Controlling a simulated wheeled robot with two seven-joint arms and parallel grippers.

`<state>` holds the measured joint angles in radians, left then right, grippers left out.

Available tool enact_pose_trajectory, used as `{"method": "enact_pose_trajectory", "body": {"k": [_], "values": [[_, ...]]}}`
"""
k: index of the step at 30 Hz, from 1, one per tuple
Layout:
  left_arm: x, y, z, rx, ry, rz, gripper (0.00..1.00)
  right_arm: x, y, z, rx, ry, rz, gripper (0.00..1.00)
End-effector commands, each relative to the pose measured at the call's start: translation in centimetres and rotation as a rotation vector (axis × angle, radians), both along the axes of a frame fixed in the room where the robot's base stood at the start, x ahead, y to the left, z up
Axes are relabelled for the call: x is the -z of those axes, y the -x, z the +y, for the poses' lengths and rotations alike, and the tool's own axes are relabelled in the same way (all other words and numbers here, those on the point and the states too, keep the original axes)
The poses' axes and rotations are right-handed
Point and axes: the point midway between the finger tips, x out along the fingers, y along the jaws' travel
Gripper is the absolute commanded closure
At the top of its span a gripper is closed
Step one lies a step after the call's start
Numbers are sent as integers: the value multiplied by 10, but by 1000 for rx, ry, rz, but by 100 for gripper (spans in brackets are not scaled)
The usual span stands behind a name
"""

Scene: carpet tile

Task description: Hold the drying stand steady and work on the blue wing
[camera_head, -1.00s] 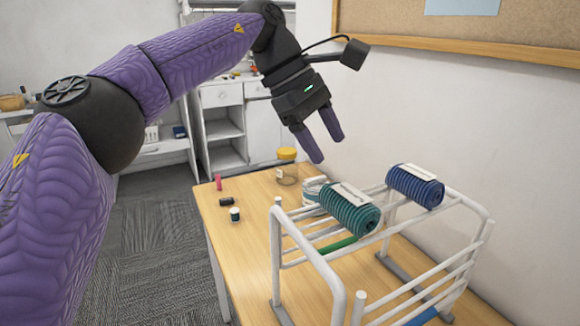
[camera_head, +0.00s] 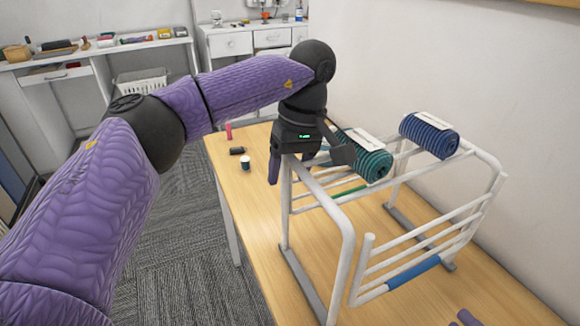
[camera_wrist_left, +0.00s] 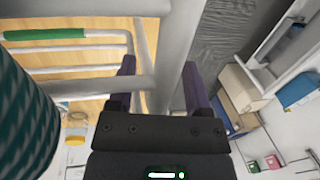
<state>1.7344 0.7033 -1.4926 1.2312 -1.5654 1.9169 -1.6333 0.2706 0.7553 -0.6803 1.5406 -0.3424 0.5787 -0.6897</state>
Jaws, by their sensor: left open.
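The drying stand (camera_head: 345,245) is a white tube rack standing on a wooden table. A blue sleeve (camera_head: 413,272) marks a low bar of its near right wing. My left gripper (camera_head: 290,168) is open at the stand's left top corner, pointing down. In the left wrist view its fingers (camera_wrist_left: 160,78) lie on either side of a white tube (camera_wrist_left: 172,52); contact cannot be told. A green sleeve (camera_wrist_left: 45,45) marks another bar. Purple tips, seemingly my right gripper (camera_head: 465,318), barely show at the bottom edge, too cut off to judge.
A teal rolled towel (camera_head: 372,163) and a blue rolled towel (camera_head: 430,135) lie across the stand's top. A dark spool (camera_head: 237,151), a small jar (camera_head: 245,163) and a pink item (camera_head: 229,131) stand on the table (camera_head: 250,205). A wall is close behind.

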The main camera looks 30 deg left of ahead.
Motion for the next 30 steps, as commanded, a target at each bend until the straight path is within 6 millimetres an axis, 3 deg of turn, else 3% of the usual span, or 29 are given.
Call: {"method": "enact_pose_trajectory", "body": {"k": [5, 14, 30], "values": [[0, 0, 0, 0, 1, 1, 36, 0, 0, 0, 0, 0, 0, 41], [0, 0, 0, 0, 1, 1, 99, 0, 0, 0, 0, 0, 0, 41], [0, 0, 0, 0, 1, 0, 100, 0, 0, 0, 0, 0, 0, 41]]}}
